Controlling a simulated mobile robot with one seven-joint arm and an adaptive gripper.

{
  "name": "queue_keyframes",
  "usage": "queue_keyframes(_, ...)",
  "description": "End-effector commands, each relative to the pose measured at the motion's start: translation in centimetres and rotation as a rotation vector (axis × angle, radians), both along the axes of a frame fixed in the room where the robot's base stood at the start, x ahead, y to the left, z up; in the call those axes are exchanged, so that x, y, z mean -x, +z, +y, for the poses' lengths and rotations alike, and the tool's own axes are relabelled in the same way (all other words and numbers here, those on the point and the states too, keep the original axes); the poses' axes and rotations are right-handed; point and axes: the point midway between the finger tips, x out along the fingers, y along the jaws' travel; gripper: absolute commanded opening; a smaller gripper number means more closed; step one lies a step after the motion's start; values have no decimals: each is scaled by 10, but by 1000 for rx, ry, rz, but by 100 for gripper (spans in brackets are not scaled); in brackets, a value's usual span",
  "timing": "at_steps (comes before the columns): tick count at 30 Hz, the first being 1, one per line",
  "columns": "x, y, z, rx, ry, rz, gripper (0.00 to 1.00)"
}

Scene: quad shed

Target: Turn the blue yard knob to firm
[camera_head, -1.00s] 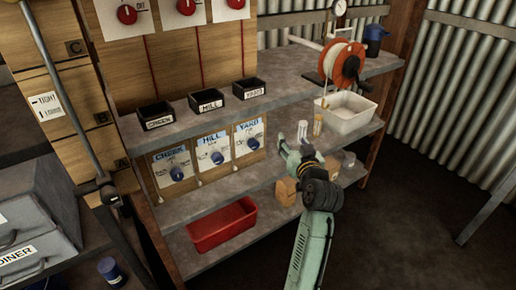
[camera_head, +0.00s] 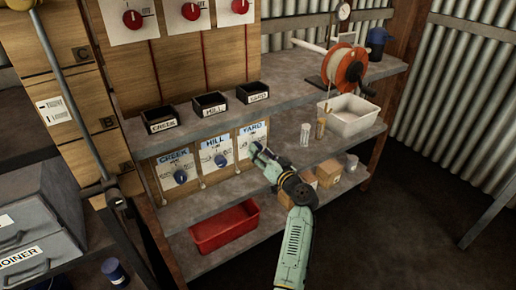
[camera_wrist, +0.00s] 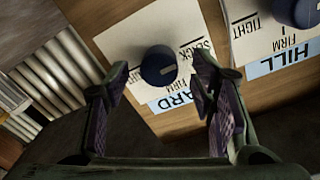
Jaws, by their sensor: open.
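The blue yard knob (camera_wrist: 158,66) sits on its white panel (camera_wrist: 125,38) in the wrist view, upside down there, with the words "SLACK" and "FIRM" beside it. My gripper (camera_wrist: 160,92) is open, with one finger on either side of the knob in the picture and the knob just beyond the fingertips. I see no contact. In the head view my gripper (camera_head: 257,150) is at the yard panel (camera_head: 253,131) on the middle shelf's back board and hides the yard knob there.
The hill knob (camera_head: 220,160) and creek knob (camera_head: 180,176) are to the left. Labelled black trays (camera_head: 211,106) stand on the shelf above. A red bin (camera_head: 222,226) is below. Cardboard boxes (camera_head: 328,173), small jars and a white tub (camera_head: 347,118) are to the right.

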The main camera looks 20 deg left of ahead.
Motion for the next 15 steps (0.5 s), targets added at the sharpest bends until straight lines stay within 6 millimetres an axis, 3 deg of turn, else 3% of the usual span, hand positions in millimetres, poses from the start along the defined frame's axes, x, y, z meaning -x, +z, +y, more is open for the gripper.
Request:
queue_keyframes(6, -15, 1, 17, 0, 0, 0, 51)
queue_keyframes(15, -16, 0, 20, 1, 0, -1, 51)
